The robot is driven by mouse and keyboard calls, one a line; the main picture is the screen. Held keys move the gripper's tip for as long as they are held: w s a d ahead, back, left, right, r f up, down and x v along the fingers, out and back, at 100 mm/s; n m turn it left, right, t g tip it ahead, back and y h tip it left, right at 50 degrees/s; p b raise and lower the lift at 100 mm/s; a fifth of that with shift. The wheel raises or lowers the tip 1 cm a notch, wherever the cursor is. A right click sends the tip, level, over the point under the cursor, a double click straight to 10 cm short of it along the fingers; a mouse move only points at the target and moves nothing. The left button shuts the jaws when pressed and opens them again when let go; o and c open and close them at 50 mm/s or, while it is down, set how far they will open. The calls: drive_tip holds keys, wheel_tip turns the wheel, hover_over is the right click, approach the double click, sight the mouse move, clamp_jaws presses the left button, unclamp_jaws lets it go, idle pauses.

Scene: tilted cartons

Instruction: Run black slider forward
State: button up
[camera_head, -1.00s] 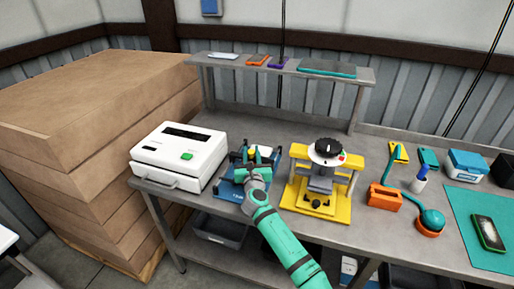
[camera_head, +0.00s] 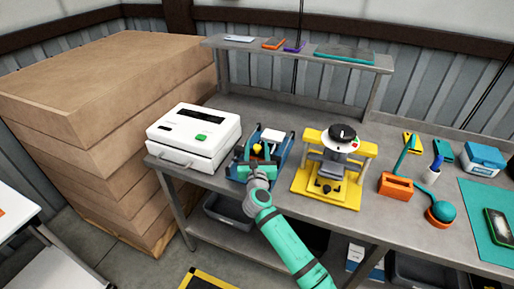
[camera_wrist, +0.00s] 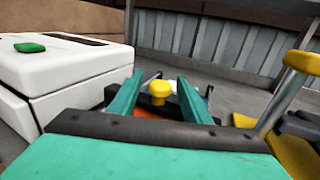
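A blue fixture (camera_head: 284,150) stands at the bench's front edge, between the white machine and the yellow press. It has dark parts, a white block (camera_head: 272,134) and a yellow knob (camera_head: 257,148). I cannot tell for certain which dark part is the black slider. My gripper (camera_head: 256,163) is low over the fixture's front and hides part of it. In the wrist view my gripper (camera_wrist: 160,82) is open, its two green fingers apart. The yellow knob (camera_wrist: 160,92) shows between them, with an orange part (camera_wrist: 152,112) below. Contact is not visible.
The white machine (camera_head: 185,140) is close on the left. The yellow press (camera_head: 335,185), with a black-topped dial (camera_head: 343,133), is close on the right. A raised shelf (camera_head: 300,50) runs behind. An orange holder (camera_head: 396,187) and a green mat (camera_head: 485,220) lie farther right.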

drive_tip(key=shift+w, duration=0.15)
drive_tip(key=shift+s+d, duration=0.25)
drive_tip(key=shift+s, duration=0.1)
drive_tip(key=s, duration=1)
drive_tip(key=shift+s+d, duration=0.1)
drive_tip(key=shift+d, duration=0.05)
